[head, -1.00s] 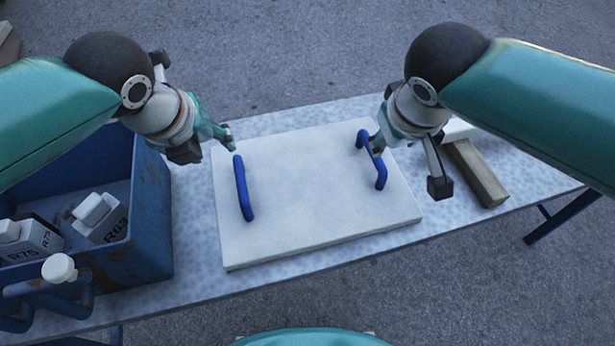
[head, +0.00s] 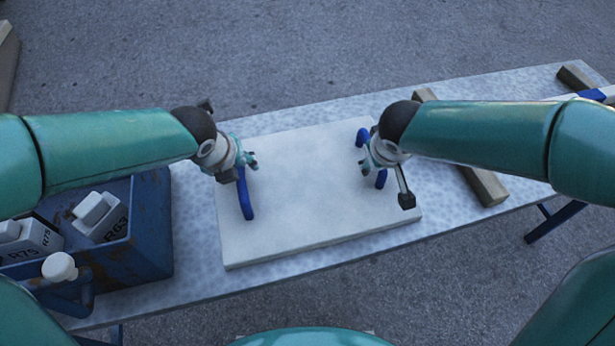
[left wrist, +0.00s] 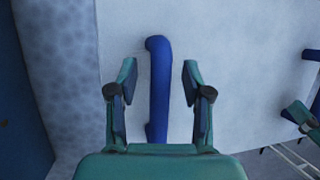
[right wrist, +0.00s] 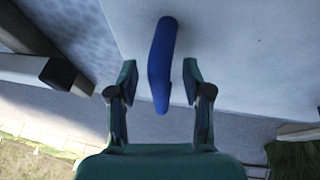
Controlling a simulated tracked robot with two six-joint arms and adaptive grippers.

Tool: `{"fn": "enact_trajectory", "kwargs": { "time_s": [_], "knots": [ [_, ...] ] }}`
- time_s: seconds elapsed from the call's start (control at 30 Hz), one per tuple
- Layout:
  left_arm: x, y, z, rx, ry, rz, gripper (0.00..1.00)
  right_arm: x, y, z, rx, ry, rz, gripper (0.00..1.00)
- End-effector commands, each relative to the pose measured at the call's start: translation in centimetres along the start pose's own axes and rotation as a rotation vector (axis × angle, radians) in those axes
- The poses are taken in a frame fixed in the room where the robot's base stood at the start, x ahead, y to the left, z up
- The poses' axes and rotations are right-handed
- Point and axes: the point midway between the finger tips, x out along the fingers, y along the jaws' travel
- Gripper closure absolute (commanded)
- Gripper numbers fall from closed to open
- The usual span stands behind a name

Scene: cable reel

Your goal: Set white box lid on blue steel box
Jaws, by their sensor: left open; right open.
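The white box lid (head: 305,200) lies flat on the table, with a blue handle near each side. My left gripper (head: 250,167) is open above the lid's left handle (head: 245,197). In the left wrist view this handle (left wrist: 158,85) stands between the open fingers (left wrist: 160,80). My right gripper (head: 378,170) is open at the lid's right handle (head: 381,178), partly hiding it. In the right wrist view that handle (right wrist: 162,60) reaches between the open fingers (right wrist: 160,80). The blue steel box (head: 150,225) stands left of the lid, open at the top.
Blocks marked R63 (head: 100,218) and R75 (head: 30,240) are in the blue box. A wooden bar (head: 485,185) lies on the table (head: 190,270) right of the lid, partly behind my right arm. Another wooden piece (head: 577,78) is at the far right.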

Motion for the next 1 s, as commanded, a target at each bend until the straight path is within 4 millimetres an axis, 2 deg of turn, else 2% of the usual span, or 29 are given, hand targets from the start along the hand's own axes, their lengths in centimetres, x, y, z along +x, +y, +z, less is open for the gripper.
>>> {"fn": "enact_trajectory", "kwargs": {
  "time_s": [0.33,0.37,0.6,0.67,1.0],
  "knots": [
    [0.34,-0.02,0.03,0.001,-0.001,-0.001,0.5,0.36,0.02,0.02,0.001,0.0,0.0,0.5],
    [0.34,-0.02,0.03,0.001,-0.001,-0.001,0.52,0.35,0.03,0.02,0.001,0.0,0.0,0.52],
    [0.33,-0.04,0.03,0.001,-0.001,-0.001,0.92,0.33,0.04,0.02,0.002,0.0,0.0,0.92],
    [0.33,-0.04,0.03,0.001,-0.001,-0.001,1.0,0.33,0.04,0.03,0.002,0.0,0.0,1.0],
    [0.33,-0.07,0.02,0.001,0.0,-0.001,1.0,0.32,0.04,0.03,0.002,0.0,0.0,1.0]
  ]
}}
